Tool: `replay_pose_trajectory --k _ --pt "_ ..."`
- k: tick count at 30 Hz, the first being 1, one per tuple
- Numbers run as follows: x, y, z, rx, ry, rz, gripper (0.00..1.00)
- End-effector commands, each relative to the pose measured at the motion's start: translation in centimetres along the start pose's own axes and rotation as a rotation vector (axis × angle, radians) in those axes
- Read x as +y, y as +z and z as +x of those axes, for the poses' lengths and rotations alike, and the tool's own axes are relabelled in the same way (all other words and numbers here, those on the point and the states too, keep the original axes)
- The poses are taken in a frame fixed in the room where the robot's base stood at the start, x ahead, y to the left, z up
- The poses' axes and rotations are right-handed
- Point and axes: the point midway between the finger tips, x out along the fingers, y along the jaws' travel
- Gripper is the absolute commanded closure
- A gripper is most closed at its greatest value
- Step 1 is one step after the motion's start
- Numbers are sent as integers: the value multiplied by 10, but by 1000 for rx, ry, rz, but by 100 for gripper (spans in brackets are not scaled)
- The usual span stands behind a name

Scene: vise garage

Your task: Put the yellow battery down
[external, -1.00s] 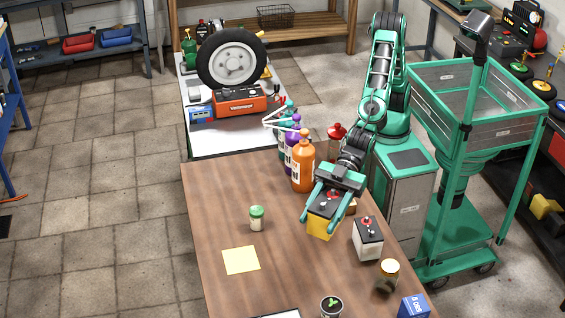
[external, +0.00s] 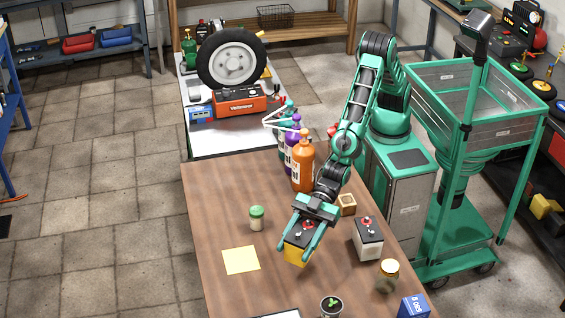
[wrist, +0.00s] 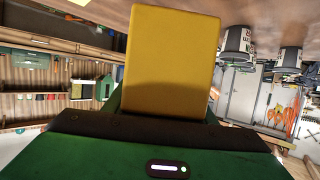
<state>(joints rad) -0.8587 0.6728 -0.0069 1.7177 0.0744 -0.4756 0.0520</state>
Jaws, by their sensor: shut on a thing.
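The yellow battery (external: 295,254) has a black top with red and grey terminals. My gripper (external: 299,252) is shut on it, one finger on each side, over the middle of the wooden table (external: 215,205). I cannot tell for certain whether its underside touches the table. In the wrist view the yellow battery (wrist: 172,62) fills the middle, directly ahead of my gripper. A yellow square sheet (external: 241,260) lies flat on the table to the left of the battery.
A white battery (external: 368,240) stands to the right, near a small wooden box (external: 347,204). A green-lidded jar (external: 257,218) is at left. Orange bottle (external: 302,168) and other bottles stand behind. A jar (external: 388,275), potted plant (external: 332,306) and blue box (external: 413,307) are in front.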

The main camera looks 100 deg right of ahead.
Motion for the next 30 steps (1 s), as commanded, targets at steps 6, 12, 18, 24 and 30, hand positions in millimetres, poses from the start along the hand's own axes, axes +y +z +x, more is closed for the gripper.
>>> replay_pose_trajectory --k 6,12,18,24,30 --pt "34 13 17 5 1 1 100" --pt "50 20 25 7 0 1 100" --pt "52 26 28 5 -1 0 100" --pt "51 48 36 3 -1 0 100" --pt "51 59 40 7 -2 0 100"
